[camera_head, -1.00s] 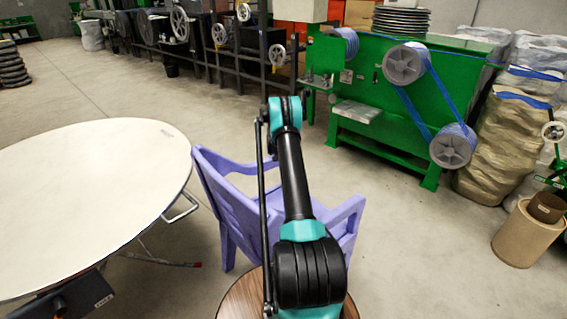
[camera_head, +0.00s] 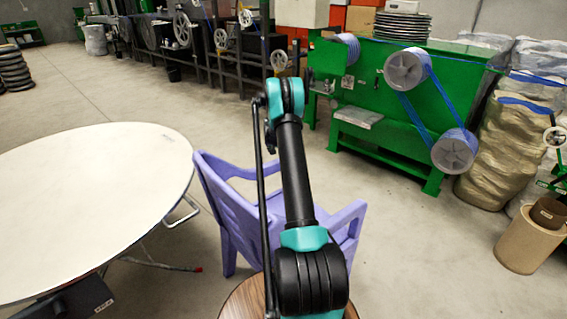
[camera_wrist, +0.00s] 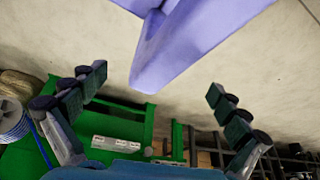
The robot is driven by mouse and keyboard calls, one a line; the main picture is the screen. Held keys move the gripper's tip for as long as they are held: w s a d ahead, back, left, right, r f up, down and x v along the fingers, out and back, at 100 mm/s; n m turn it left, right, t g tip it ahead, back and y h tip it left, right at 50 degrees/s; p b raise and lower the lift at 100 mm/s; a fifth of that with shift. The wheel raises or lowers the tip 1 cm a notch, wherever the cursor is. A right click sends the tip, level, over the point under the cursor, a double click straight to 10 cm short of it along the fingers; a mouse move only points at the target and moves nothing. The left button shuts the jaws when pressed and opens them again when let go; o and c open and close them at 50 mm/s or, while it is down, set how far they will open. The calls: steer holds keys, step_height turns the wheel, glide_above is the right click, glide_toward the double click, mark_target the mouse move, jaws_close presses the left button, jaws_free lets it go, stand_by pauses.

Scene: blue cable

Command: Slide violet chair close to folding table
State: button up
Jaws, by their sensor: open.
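The violet chair (camera_head: 232,212) stands upright on the floor in the head view, partly hidden behind my arm. Its backrest is beside the right edge of the folding table (camera_head: 95,195), which has a round white top and metal legs. In the wrist view a violet part of the chair (camera_wrist: 165,55) comes in from the top, between and beyond the fingers. My gripper (camera_wrist: 155,105) is open in the wrist view, with its two fingers spread wide and nothing between the tips. I cannot tell whether it touches the chair. In the head view the gripper is hidden behind my arm.
A green machine (camera_head: 395,110) with blue-cable spools stands at the back right. Wrapped sacks (camera_head: 505,150) and a cardboard drum (camera_head: 527,243) are at the right. A dark metal rack (camera_head: 235,45) runs along the back. The floor (camera_head: 420,250) right of the chair is clear.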

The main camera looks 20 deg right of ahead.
steer(key=shift+v, duration=1.15)
